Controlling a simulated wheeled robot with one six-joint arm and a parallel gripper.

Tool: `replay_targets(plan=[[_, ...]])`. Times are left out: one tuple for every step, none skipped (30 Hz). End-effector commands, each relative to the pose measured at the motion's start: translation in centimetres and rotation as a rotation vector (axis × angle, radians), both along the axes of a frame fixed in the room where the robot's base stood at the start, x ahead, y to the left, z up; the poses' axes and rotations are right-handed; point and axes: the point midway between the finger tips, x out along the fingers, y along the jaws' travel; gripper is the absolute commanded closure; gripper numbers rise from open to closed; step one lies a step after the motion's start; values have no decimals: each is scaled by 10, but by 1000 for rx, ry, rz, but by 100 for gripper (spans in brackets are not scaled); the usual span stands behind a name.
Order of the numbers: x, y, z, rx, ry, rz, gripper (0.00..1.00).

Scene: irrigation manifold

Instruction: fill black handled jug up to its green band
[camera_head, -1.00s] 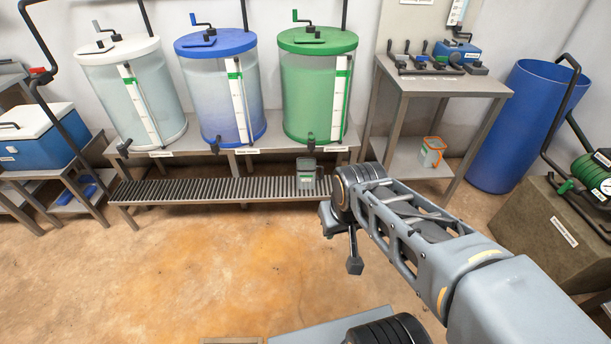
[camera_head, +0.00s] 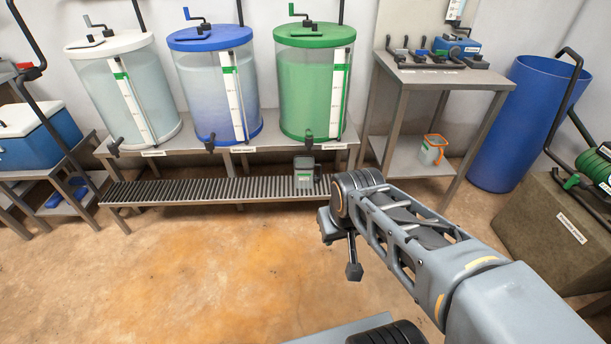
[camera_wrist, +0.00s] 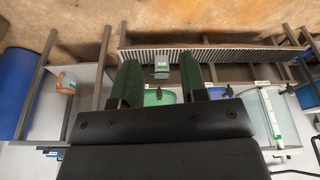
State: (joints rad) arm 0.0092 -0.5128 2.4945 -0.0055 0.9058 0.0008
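A small clear jug (camera_head: 303,175) with a dark rim, a green band and what looks like a dark handle on its right stands upright on the slatted rack. It is below the green-lidded tank (camera_head: 312,90), near that tank's dark tap (camera_head: 308,140). Its fill level is too small to tell. My gripper (camera_wrist: 160,75) is open and empty in the wrist view. The jug (camera_wrist: 161,66) shows between its two green-faced fingers but farther off, with no contact. In the head view my wrist is in front of the rack, right of the jug; the fingertips are hard to make out.
A white-lidded tank (camera_head: 125,90) and a blue-lidded tank (camera_head: 217,90) stand left of the green one. The slatted rack (camera_head: 190,190) runs below them. An orange-handled jug (camera_head: 432,150) sits on the side table's lower shelf. A blue barrel (camera_head: 525,125) stands right. The floor ahead is clear.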

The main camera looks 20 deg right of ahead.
Motion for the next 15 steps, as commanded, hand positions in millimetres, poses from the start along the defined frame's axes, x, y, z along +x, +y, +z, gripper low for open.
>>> replay_targets(plan=[[0, 0, 0, 0, 0, 0, 60], [0, 0, 0, 0, 0, 0, 60], [0, 0, 0, 0, 0, 0, 62], [0, 0, 0, 0, 0, 0, 65], [0, 0, 0, 0, 0, 0, 68], [0, 0, 0, 0, 0, 0, 72], [0, 0, 0, 0, 0, 0, 74], [0, 0, 0, 0, 0, 0, 77], [0, 0, 0, 0, 0, 0, 81], [0, 0, 0, 0, 0, 0, 84], [0, 0, 0, 0, 0, 0, 87], [0, 0, 0, 0, 0, 0, 91], [0, 0, 0, 0, 0, 0, 94], [0, 0, 0, 0, 0, 0, 96], [0, 0, 0, 0, 0, 0, 100]])
